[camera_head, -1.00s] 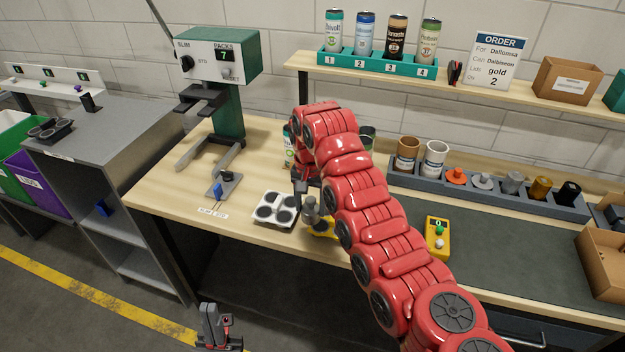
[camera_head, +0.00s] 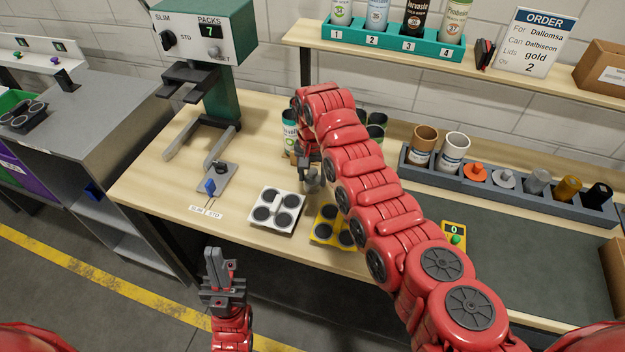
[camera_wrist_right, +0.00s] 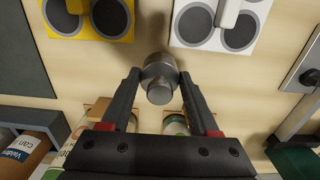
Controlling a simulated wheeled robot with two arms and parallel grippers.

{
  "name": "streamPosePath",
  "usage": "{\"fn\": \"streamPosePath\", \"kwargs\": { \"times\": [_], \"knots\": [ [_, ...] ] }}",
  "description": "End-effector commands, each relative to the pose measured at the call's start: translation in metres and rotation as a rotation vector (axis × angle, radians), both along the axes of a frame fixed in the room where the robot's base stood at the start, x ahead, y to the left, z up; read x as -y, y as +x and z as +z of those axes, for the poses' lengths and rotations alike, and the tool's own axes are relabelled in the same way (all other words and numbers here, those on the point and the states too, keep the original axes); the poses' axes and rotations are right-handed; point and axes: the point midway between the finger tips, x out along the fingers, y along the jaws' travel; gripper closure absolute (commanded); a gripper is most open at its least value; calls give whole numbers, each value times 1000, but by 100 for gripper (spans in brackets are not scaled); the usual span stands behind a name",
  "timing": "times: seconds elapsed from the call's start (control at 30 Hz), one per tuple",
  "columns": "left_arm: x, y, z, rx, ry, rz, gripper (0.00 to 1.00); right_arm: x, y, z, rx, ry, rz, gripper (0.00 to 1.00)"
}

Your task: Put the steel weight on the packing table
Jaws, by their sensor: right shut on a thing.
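The steel weight (camera_head: 313,184) is a small grey metal cylinder with a narrower knob. My right gripper (camera_head: 309,172) is shut on it, over the light wooden packing table (camera_head: 150,190), behind the gap between the white and yellow can carriers. In the right wrist view the weight (camera_wrist_right: 160,78) sits between the two dark fingertips (camera_wrist_right: 160,85). I cannot tell whether its base touches the table. My left gripper (camera_head: 218,268) is empty, with its fingers together, in front of the table's front edge.
A white carrier (camera_head: 277,209) and a yellow carrier (camera_head: 326,227) lie near the front edge. Cans (camera_head: 290,133) stand behind my right gripper. The press (camera_head: 215,80) stands at left.

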Motion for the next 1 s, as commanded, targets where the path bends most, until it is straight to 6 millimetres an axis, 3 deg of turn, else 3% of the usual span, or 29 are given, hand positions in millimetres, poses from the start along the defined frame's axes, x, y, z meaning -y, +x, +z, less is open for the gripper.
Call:
{"fn": "streamPosePath", "kwargs": {
  "times": [0.33, 0.67, 0.7, 0.87, 1.0],
  "knots": [
    [0, 0, 14, 0, 0, 0, 100, -1, 0, -35, 3, 0, 2, 100],
    [0, 0, 11, 0, 0, 0, 100, -1, 1, -40, 6, 1, 1, 100],
    [0, 0, 10, 0, 0, 0, 100, -1, 1, -41, 6, 1, 1, 37],
    [0, 0, 11, 0, 0, 0, 100, -1, 1, -40, 5, 2, 1, 9],
    [0, 0, 11, 0, 0, 0, 100, 0, 1, -40, 4, 1, 1, 9]
  ]
}}
